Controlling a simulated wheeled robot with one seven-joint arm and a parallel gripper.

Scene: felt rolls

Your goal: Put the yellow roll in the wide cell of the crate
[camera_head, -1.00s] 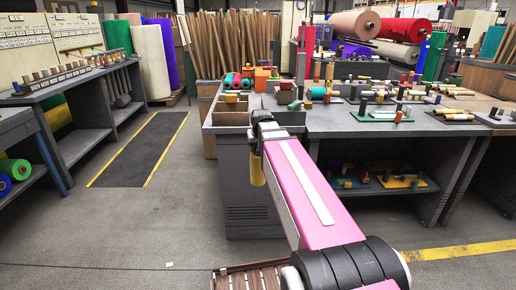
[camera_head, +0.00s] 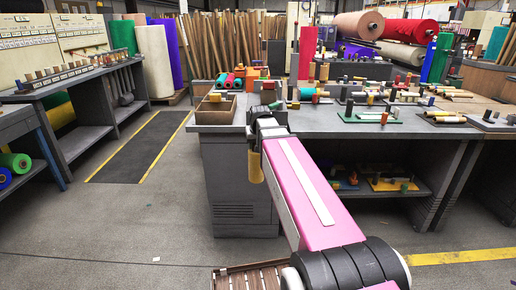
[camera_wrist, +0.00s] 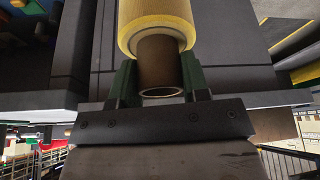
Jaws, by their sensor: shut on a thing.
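The yellow roll (camera_head: 256,167) hangs upright from my gripper (camera_head: 256,147), in front of the grey cabinet end of the bench and below the bench top. In the wrist view the yellow roll (camera_wrist: 157,24) has a brown core (camera_wrist: 159,62) sticking out. The green fingers of my gripper (camera_wrist: 160,78) are shut on that core, one on each side. The brown crate (camera_head: 204,118) stands on the near left corner of the bench, left of and beyond my gripper. My arm hides its right part, so I cannot tell its cells apart fully.
The grey bench (camera_head: 232,190) is close to the roll. Red and teal rolls (camera_head: 232,81) and an orange block (camera_head: 257,72) lie behind the crate. Boards with small pegs (camera_head: 370,115) cover the bench to the right. The floor at left, with a dark mat (camera_head: 138,148), is clear.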

